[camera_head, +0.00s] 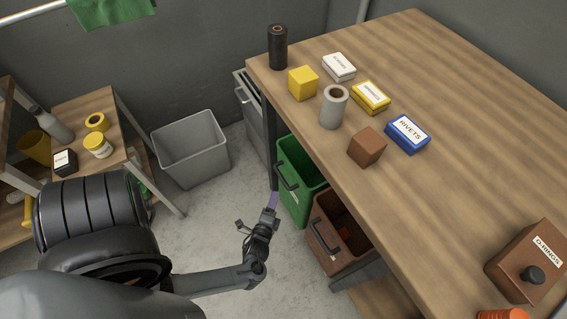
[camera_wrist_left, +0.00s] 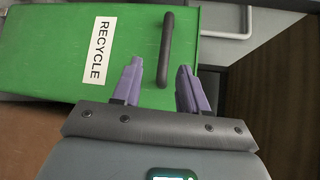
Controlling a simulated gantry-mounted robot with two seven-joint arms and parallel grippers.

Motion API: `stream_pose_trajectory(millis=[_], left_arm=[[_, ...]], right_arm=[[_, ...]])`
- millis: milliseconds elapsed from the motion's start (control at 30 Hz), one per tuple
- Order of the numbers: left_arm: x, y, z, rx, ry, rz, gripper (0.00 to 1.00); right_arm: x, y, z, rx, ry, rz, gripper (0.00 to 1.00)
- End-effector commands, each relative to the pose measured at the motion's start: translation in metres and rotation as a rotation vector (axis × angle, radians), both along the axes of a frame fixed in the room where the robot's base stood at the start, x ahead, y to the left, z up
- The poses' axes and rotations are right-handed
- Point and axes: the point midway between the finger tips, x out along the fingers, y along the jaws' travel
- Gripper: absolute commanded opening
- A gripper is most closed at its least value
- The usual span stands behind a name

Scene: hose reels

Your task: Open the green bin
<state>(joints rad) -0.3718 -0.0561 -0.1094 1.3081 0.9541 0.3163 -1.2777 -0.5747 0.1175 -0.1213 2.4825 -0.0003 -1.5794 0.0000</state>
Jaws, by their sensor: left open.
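The green bin (camera_head: 294,204) stands under the workbench, its top open and dark green inside showing. Its front has a dark bar handle (camera_head: 286,176). In the left wrist view, the green front (camera_wrist_left: 50,45) carries a white RECYCLE label (camera_wrist_left: 98,50), and the dark handle (camera_wrist_left: 166,45) shows. My left gripper (camera_head: 273,200) is open and empty, in front of the green bin. In the left wrist view, the handle's near end appears between the purple fingertips (camera_wrist_left: 160,68); I cannot tell whether they reach around it. My right gripper is not in view.
A brown bin (camera_head: 318,235) stands right beside the green bin. A grey bin (camera_head: 246,98) is on its other side, and a grey waste basket (camera_head: 190,148) stands on the floor to the left. The workbench (camera_head: 450,90) overhangs the bins. Floor before the bins is clear.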

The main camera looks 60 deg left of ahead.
Motion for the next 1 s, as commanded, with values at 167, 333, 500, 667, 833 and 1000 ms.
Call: stream_pose_trajectory(millis=[167,333,500,667,833,1000], left_arm=[[0.01,0.004,0.008,-0.003,-0.01,0.001,0.43],[0.024,0.019,0.004,0.0,-0.012,0.001,0.43],[0.044,0.039,0.0,0.0,-0.013,0.0,0.43],[0.061,0.056,-0.004,-0.001,-0.012,-0.001,0.43],[0.073,0.069,-0.005,-0.003,-0.011,-0.001,0.43],[0.079,0.076,-0.006,-0.003,-0.009,0.001,0.43]], right_arm=[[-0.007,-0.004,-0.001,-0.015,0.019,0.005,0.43],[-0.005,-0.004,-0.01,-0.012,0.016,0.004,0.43],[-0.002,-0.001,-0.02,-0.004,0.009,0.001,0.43],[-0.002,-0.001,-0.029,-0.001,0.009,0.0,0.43],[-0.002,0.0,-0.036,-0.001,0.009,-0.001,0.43],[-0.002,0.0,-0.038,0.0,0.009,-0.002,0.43]])
